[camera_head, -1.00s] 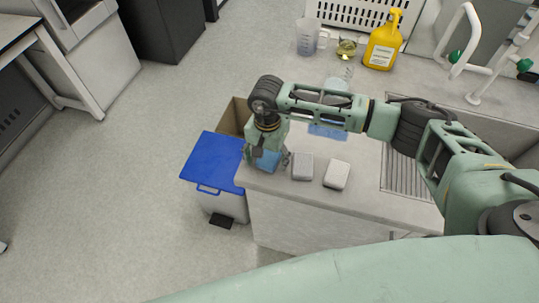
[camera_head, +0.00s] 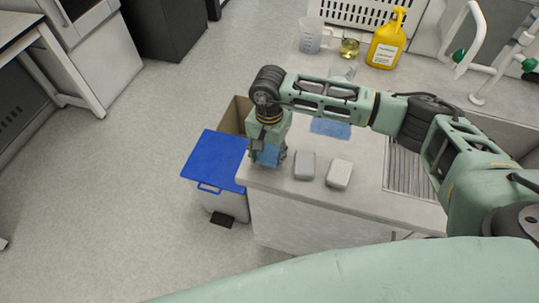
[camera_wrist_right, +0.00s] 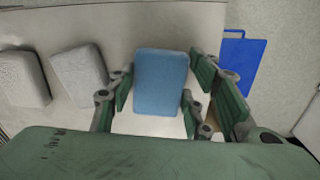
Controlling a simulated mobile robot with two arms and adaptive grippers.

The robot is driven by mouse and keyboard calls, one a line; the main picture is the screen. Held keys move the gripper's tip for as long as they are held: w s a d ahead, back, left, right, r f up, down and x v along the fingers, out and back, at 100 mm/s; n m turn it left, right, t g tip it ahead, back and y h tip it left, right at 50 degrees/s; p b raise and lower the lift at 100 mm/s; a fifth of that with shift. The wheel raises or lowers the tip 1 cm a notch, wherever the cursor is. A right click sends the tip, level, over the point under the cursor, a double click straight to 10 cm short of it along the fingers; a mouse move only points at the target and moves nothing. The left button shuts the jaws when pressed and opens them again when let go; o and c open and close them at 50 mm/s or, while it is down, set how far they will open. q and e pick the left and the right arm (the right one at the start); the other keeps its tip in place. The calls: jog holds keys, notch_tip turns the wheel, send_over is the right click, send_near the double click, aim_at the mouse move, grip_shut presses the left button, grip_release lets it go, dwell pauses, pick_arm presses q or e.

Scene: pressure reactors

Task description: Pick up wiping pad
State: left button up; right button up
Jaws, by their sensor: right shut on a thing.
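A blue wiping pad (camera_wrist_right: 161,82) sits between the fingers of my right gripper in the right wrist view. In the head view the same blue pad (camera_head: 268,156) shows at the left front corner of the counter, partly hidden by the gripper. My right gripper (camera_head: 267,160) points down over that corner and is shut on the blue pad. I cannot tell whether the pad still touches the counter. Two more pads, a grey one (camera_head: 305,166) and a whitish one (camera_head: 339,174), lie to its right on the counter. My left gripper is not in view.
A bin with a blue lid (camera_head: 216,160) stands on the floor left of the counter, beside an open cardboard box (camera_head: 235,114). A flat blue item (camera_head: 330,128) lies behind my arm. A beaker (camera_head: 311,36) and a yellow bottle (camera_head: 387,40) stand at the back.

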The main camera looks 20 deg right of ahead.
jog(key=r, duration=0.1)
jog(key=d+r+b, duration=0.1)
jog(key=shift+s+r, duration=0.1)
jog(key=shift+r, duration=0.2)
jog(key=s+d+r+b, duration=0.3)
jog(key=s+d+r, duration=0.2)
jog(key=d, duration=0.4)
jog(key=shift+d+r+b, duration=0.25)
jog(key=shift+r+b, duration=0.1)
jog(key=shift+r, duration=0.5)
